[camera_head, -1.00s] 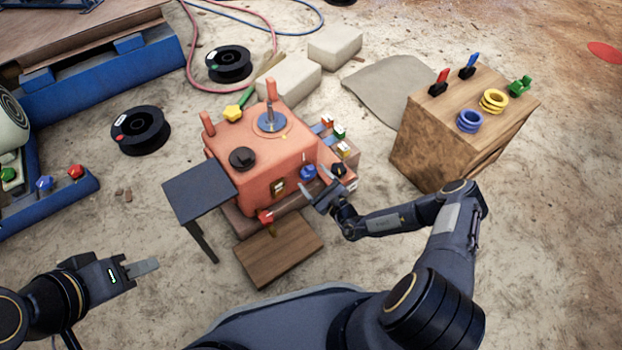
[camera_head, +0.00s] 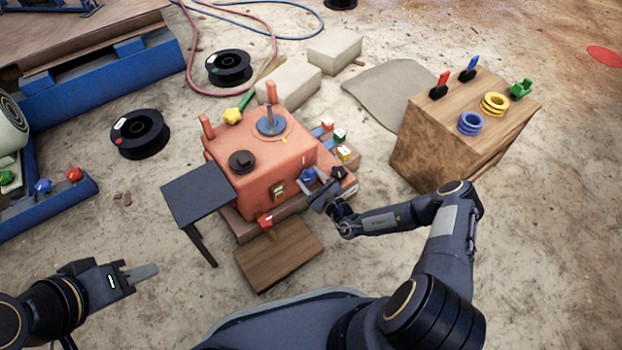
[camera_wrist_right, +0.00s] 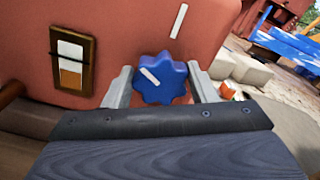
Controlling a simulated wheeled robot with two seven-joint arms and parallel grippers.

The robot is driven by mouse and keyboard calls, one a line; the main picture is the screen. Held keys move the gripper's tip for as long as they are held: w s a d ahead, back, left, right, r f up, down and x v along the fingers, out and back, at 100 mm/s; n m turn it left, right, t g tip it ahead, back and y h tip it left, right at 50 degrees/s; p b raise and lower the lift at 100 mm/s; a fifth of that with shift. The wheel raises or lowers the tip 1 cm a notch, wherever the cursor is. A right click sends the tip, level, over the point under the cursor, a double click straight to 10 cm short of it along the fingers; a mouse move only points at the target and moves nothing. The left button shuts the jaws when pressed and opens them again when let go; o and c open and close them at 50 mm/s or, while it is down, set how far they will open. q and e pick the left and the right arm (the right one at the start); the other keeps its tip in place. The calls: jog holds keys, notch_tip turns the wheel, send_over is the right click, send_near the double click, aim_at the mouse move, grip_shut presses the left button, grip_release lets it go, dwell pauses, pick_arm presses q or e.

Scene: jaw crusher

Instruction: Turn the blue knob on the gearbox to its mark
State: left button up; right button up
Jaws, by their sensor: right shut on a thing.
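The gearbox (camera_head: 265,150) is an orange-red housing in the middle of the head view. The blue knob (camera_wrist_right: 158,79) is on its wall, with a lobed rim and a white line that points to the upper left. A white mark (camera_wrist_right: 179,21) is on the wall above the knob, tilted slightly to the right. The knob's line is not in line with this mark. My right gripper (camera_head: 309,184) is shut on the blue knob, one finger on each side of it. My left gripper (camera_head: 143,272) is at the lower left, away from the gearbox; its jaw opening is unclear.
A sight glass (camera_wrist_right: 72,62) is left of the knob. A red-handled valve (camera_head: 266,221) and a wooden board (camera_head: 279,254) are in front. A dark side table (camera_head: 197,193) stands left of the gearbox. A wooden crate (camera_head: 440,145) with rings and switches stands to the right.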

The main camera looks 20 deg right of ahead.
jog(key=shift+m, duration=0.3)
jog(key=shift+d+m+p, duration=0.1)
jog(key=shift+m+p, duration=0.45)
jog(key=shift+m, duration=0.35)
jog(key=m, duration=0.2)
jog(key=shift+m+p, duration=0.3)
jog(key=m, duration=0.3)
jog(key=shift+d+m, duration=0.15)
jog(key=shift+m, duration=0.15)
jog(key=shift+d+f+m, duration=0.1)
jog(key=shift+m, duration=1.4)
jog(key=o, duration=1)
